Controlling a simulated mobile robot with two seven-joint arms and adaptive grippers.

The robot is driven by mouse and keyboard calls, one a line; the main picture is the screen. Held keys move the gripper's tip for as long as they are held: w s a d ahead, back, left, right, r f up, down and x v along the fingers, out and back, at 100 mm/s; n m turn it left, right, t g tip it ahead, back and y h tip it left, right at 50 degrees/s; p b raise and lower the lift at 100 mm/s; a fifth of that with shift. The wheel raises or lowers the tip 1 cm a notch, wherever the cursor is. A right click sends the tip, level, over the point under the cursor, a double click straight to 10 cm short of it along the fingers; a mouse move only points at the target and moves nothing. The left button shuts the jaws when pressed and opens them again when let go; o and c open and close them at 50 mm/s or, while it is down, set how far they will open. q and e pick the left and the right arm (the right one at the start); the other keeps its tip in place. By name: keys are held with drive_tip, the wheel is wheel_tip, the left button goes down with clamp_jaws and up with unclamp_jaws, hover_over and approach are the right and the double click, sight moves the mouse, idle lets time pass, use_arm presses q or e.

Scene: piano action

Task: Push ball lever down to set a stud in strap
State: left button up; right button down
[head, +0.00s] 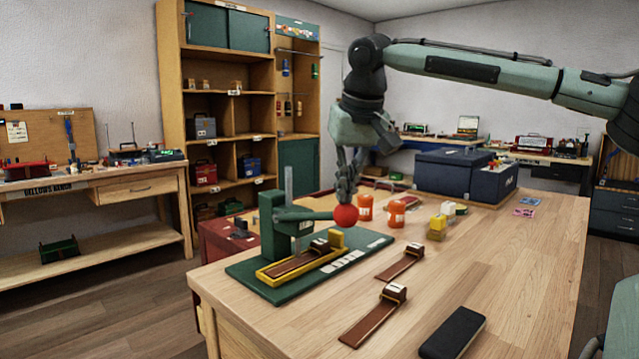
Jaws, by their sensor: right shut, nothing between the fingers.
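A green press (272,224) stands on a green base plate (252,272) at the near left of the table. Its lever (305,216) reaches right, roughly level, and ends in a red ball (345,216). A brown strap (296,262) lies in a yellow holder (270,279) on the base, under the press side. My right gripper (346,196) points down, shut and empty, with its fingertips just above or at the red ball; I cannot tell whether they touch. My left gripper is not in view.
Two more brown straps (403,262) (370,318) and a black block (453,332) lie on the wooden table (520,270). Orange jars (396,214) and yellow pieces (437,228) stand right of the ball. A dark blue box (450,172) is at the back.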

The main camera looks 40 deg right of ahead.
sight(351, 211)
drive_tip(key=shift+s+f, duration=0.1)
drive_tip(key=shift+f, duration=0.25)
drive_tip(key=shift+s+f, duration=0.2)
drive_tip(key=shift+f, duration=0.7)
drive_tip(key=shift+f, duration=0.2)
drive_tip(key=shift+s+f, duration=0.15)
drive_tip(key=shift+f, duration=0.7)
drive_tip(key=shift+f+b, duration=0.3)
drive_tip(key=shift+f, duration=0.15)
